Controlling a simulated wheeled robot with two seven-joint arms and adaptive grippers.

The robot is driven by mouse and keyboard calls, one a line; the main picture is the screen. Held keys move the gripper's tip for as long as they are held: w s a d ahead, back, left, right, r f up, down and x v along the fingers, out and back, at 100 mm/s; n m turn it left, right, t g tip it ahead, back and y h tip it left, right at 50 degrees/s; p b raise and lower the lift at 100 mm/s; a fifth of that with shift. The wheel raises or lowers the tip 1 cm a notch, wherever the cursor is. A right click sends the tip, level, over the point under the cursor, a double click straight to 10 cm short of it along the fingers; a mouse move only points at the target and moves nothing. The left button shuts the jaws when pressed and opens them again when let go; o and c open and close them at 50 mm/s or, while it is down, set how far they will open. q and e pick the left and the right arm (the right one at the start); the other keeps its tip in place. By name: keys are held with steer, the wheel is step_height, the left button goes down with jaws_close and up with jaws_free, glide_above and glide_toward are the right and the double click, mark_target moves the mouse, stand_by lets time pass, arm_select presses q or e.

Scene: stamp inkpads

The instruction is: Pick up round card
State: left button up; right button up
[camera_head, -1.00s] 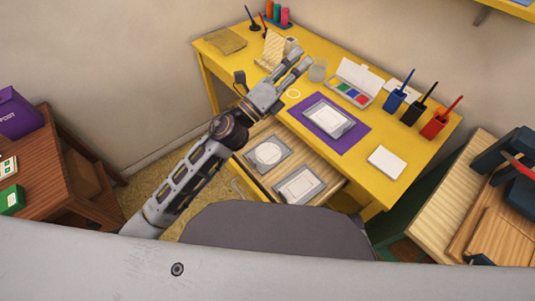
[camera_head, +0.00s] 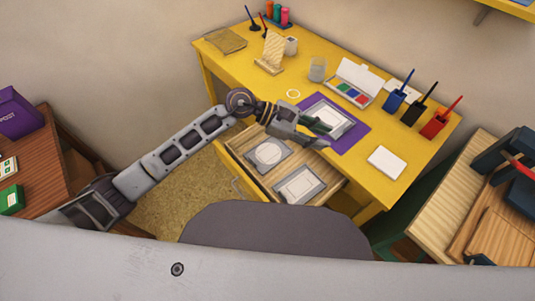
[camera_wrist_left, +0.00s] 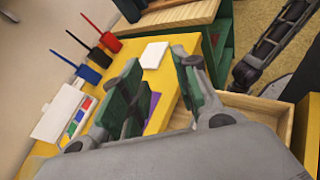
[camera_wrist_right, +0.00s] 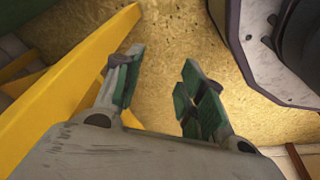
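A white round card (camera_head: 268,152) lies on a grey rectangular tray (camera_head: 283,142) in the open drawer, left of a white rectangular card (camera_head: 299,185) on a similar tray. My left gripper (camera_head: 326,133) is open and empty, above the front part of the purple mat, to the right of the round card. In the left wrist view, its fingers (camera_wrist_left: 160,85) are spread with nothing between them. My right gripper shows only in the right wrist view (camera_wrist_right: 163,60), open and empty above the tan carpet.
The yellow desk (camera_head: 226,63) holds the purple mat (camera_head: 347,146) with a framed card, a white ring (camera_head: 293,93), a glass (camera_head: 317,68), a paint box (camera_head: 342,92) and pen cups. A white pad (camera_head: 386,162) lies at the right. A dark chair back (camera_head: 275,230) stands before the drawer.

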arm_select(q)
steer(key=w+a+f+m+y, duration=0.2)
steer(key=a+f+y, duration=0.3)
steer(key=a, duration=0.5)
steer(key=w+a+f+m+y, duration=0.3)
steer(key=a+y, duration=0.4)
steer(key=a, duration=0.4)
step_height(320, 180, down, 3)
steer(key=shift+w+r+y, duration=0.2)
steer(key=shift+w+y, duration=0.1)
steer(key=shift+w, duration=0.45)
arm_select(e)
steer(key=s+d+f, duration=0.2)
steer(key=s+f, duration=0.4)
steer(key=f, duration=0.2)
steer(key=shift+s, duration=0.15)
arm_select(q)
glide_above(252, 160)
steer(key=f, duration=0.7)
steer(key=shift+w+a+f, duration=0.15)
steer(key=shift+w+a, duration=0.05)
steer(key=shift+f, duration=0.6)
arm_select(e)
steer(key=shift+w+a+r, duration=0.2)
steer(key=shift+w+r, duration=0.05)
steer(key=shift+w, duration=0.15)
steer(key=shift+s, duration=0.15)
